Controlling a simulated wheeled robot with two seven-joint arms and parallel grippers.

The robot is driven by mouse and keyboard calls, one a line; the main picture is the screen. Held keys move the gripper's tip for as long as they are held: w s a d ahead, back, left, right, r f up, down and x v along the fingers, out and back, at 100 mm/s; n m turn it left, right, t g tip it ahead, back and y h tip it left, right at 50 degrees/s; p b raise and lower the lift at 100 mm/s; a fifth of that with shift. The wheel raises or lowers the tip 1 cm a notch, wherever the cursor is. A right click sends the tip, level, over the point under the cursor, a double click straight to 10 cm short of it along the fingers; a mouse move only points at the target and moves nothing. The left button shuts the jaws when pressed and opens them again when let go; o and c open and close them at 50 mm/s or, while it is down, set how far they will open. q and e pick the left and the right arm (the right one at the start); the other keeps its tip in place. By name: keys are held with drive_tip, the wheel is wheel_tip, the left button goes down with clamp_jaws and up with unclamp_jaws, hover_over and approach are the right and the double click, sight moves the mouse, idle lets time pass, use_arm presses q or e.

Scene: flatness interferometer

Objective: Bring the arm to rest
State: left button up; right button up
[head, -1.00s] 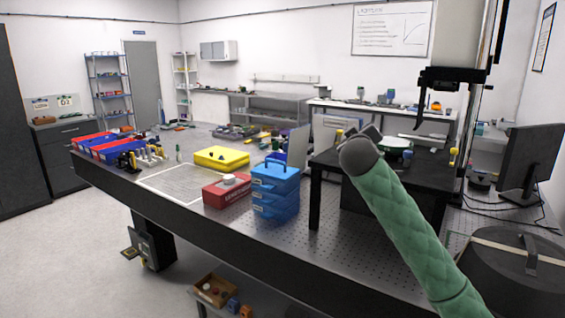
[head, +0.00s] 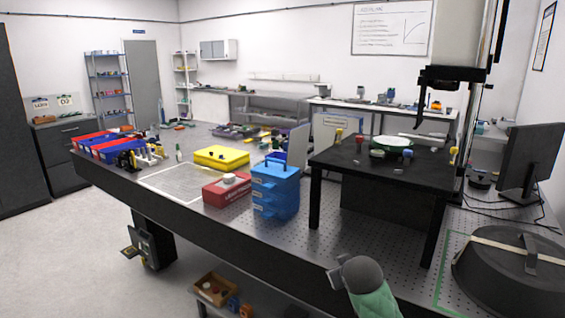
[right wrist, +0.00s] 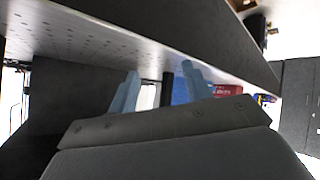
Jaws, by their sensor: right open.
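My right arm, in a green quilted sleeve (head: 374,303), comes in at the bottom of the head view, in front of the table's front edge. Its grey wrist (head: 362,273) hides most of the gripper. In the right wrist view my right gripper (right wrist: 160,82) shows two pale blue fingers standing apart, with nothing held between them. It is low, near the front edge of the perforated table (right wrist: 110,38). My left gripper is not in view.
The perforated table (head: 290,240) carries a black stand (head: 345,163) with a white-green disc (head: 391,144). A blue drawer box (head: 275,190), a red box (head: 222,193) and a black round case (head: 510,275) stand there too. An open-topped box (head: 214,289) sits below.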

drive_tip(key=s+f+m+g, duration=0.2)
drive_tip(key=s+f+g, duration=0.3)
drive_tip(key=s+f, duration=1.8)
drive_tip(key=s+f+g, duration=0.2)
drive_tip(key=s+f, duration=0.5)
drive_tip(key=s, duration=0.3)
drive_tip(key=s+a+f+g+y, duration=0.1)
drive_tip(key=s+f+g, duration=0.1)
drive_tip(key=s+f, duration=0.6)
drive_tip(key=s, duration=0.3)
drive_tip(key=shift+a, duration=0.3)
